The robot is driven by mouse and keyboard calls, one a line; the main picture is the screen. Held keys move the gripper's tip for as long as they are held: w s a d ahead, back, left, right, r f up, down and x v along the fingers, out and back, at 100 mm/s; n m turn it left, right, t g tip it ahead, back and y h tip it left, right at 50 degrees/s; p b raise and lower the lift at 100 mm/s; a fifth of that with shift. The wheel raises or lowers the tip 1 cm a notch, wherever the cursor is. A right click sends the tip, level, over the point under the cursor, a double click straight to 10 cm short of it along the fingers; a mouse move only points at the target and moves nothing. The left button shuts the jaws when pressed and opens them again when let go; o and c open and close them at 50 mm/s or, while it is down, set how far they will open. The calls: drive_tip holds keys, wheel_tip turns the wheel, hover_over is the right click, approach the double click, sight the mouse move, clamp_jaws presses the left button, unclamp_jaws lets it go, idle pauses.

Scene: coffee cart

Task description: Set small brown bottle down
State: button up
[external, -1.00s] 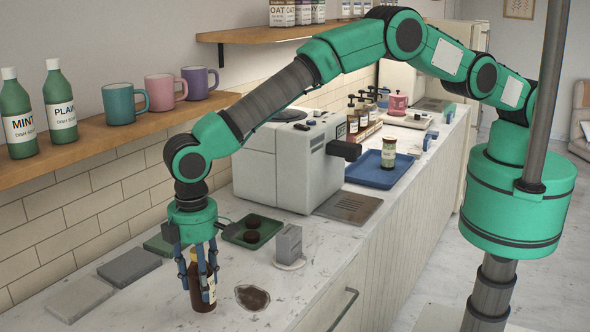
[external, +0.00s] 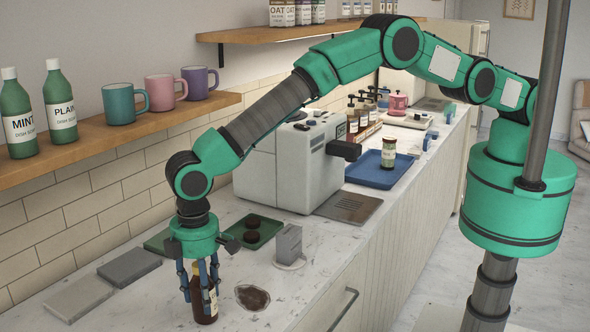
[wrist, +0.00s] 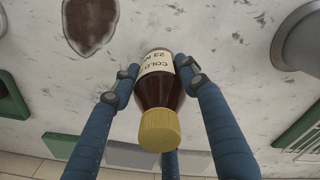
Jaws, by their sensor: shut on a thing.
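The small brown bottle (external: 204,306) has a pale label and is upright at the front left of the counter (external: 110,322). Its yellow cap (wrist: 160,130) shows in the wrist view. My gripper (external: 203,291) is shut on the bottle, with blue fingers around its sides; the wrist view shows the fingertips (wrist: 157,86) against the label area. The bottle's base is at or very near the counter top; I cannot tell for sure whether it touches.
A brown spill-like patch (external: 252,298) lies right of the bottle. A small grey box (external: 289,244) on a round white base stands behind that. Flat grey slabs (external: 129,266) lie to the left. A green tray (external: 272,225) and the coffee machine (external: 285,170) are farther back.

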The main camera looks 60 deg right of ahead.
drive_tip(key=shift+f, duration=0.1)
drive_tip(key=o, duration=1.6)
drive_tip(key=shift+c, duration=0.2)
drive_tip(key=shift+r+b, duration=0.6)
drive_tip(key=shift+r, duration=5.5)
drive_tip(key=shift+r, duration=0.1)
